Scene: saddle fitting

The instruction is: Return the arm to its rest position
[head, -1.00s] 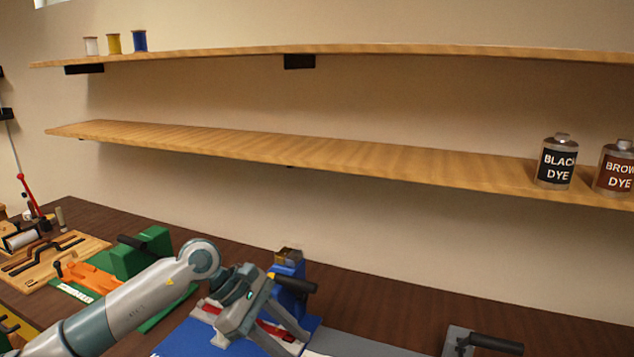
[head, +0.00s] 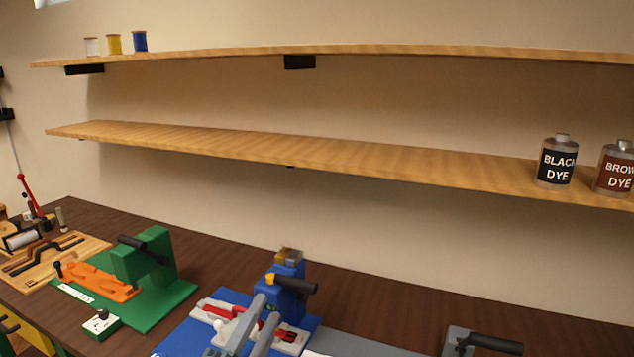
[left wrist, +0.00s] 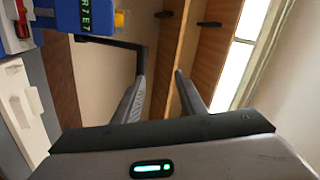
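My left gripper (head: 264,309) shows at the bottom of the head view, its grey fingers in front of the blue press. In the left wrist view the gripper (left wrist: 160,77) has its two dark fingers apart, with nothing between them. The rest of the left arm is below the head view. My right gripper is not in view.
A blue press (head: 287,290) with a black handle stands close by; it also shows in the left wrist view (left wrist: 85,18). A green press (head: 142,258) stands left, a grey fixture (head: 458,338) right. Two wooden shelves (head: 300,150) hang above, with dye cans (head: 555,162).

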